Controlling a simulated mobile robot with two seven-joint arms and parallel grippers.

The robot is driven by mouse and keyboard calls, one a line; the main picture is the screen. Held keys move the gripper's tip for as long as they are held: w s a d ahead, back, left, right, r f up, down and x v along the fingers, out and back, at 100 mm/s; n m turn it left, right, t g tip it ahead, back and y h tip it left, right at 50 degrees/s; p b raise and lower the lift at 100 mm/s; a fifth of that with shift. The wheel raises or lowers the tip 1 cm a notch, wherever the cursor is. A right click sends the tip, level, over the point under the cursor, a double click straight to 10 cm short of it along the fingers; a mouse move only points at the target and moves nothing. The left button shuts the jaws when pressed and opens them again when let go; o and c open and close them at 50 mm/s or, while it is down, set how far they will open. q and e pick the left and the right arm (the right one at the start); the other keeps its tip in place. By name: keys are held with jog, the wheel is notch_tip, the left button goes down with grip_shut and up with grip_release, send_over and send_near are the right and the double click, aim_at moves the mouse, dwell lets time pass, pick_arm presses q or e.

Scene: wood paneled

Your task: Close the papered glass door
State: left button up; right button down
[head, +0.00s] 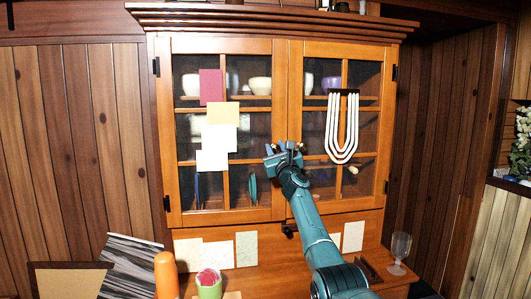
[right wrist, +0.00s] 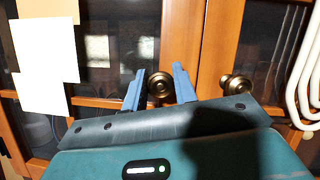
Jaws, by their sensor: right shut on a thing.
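The papered glass door (head: 215,180) is the left door of a wooden cabinet. Paper sheets in red, tan and white (head: 212,160) are stuck on its panes. It looks flush or nearly flush with the right door; I cannot tell whether a small gap is left. My right gripper (head: 284,150) is at the inner edge of this door. In the right wrist view its blue fingers stand on either side of the round brass knob (right wrist: 160,84) of the papered door, shut on it. My left gripper is not in view.
The right glass door (head: 338,188) has a brass knob (right wrist: 236,84) close beside my gripper and a white looped hanging (head: 342,128). The ledge below holds an orange cylinder (head: 167,277), a green cup (head: 208,287) and a stemmed glass (head: 400,250).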

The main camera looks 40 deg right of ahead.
jog(key=shift+w+d+y, duration=0.3)
jog(key=shift+w+d, duration=0.1)
jog(key=shift+w, duration=0.1)
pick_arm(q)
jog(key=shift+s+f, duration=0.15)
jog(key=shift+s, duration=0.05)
pick_arm(e)
jog(key=c, duration=1.1)
grip_release()
jog(key=shift+s+a, duration=0.1)
jog(key=shift+s, duration=0.1)
jog(key=shift+s+a+f+p, duration=0.2)
jog(key=shift+s+p, duration=0.25)
jog(key=shift+p, duration=0.2)
pick_arm(q)
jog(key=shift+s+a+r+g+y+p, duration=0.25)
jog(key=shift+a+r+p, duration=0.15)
jog(key=shift+p, duration=0.7)
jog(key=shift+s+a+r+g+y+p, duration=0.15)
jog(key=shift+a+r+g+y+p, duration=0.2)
jog(key=shift+p, duration=0.75)
pick_arm(e)
jog(key=v, duration=1.2)
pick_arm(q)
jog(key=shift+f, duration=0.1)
pick_arm(e)
jog(key=shift+w+f+n, duration=0.1)
jog(key=shift+n, duration=0.2)
